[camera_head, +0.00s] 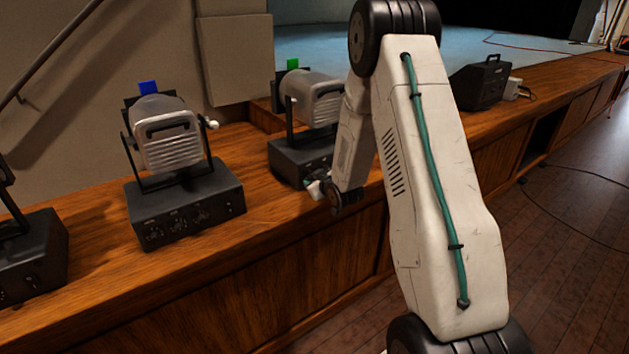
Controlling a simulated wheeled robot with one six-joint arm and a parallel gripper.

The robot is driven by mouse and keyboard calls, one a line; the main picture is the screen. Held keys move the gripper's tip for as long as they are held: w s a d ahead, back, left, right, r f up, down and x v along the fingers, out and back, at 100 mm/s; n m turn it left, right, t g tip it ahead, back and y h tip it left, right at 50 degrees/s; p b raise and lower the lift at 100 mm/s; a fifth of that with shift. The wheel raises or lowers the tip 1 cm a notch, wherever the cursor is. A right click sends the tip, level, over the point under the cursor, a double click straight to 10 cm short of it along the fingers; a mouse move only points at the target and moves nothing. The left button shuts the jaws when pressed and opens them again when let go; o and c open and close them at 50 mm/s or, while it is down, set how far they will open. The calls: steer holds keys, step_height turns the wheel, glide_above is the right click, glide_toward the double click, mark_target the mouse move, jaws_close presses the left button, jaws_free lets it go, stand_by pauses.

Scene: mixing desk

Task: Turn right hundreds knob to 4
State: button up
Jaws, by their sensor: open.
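A stage lamp with a green tag (293,63) stands on the wooden ledge behind my arm. Its dark base (292,160) is partly covered by my arm and gripper. The knobs on that base, including the hundreds knob, cannot be made out. My gripper (315,188) is open, small in view, and close to the front of that base. I cannot tell whether it touches the base or is around a knob.
A blue-tagged lamp (166,140) stands to the left, with several knobs on its base (187,208). Another dark base (28,262) is cut off at the left edge. A black box (482,84) sits farther right on the wooden ledge (90,262). Cables lie on the floor.

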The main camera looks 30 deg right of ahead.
jaws_close()
stand_by(0.3)
steer(key=m+y, duration=0.1)
steer(key=m, duration=0.1)
steer(key=m+y, duration=0.1)
steer(key=shift+d+m+y, duration=0.35)
steer(key=shift+m+y, duration=0.05)
steer(key=m+y, duration=0.1)
steer(key=m, duration=0.1)
steer(key=m+y, duration=0.2)
steer(key=shift+d, duration=0.3)
stand_by(0.4)
jaws_free()
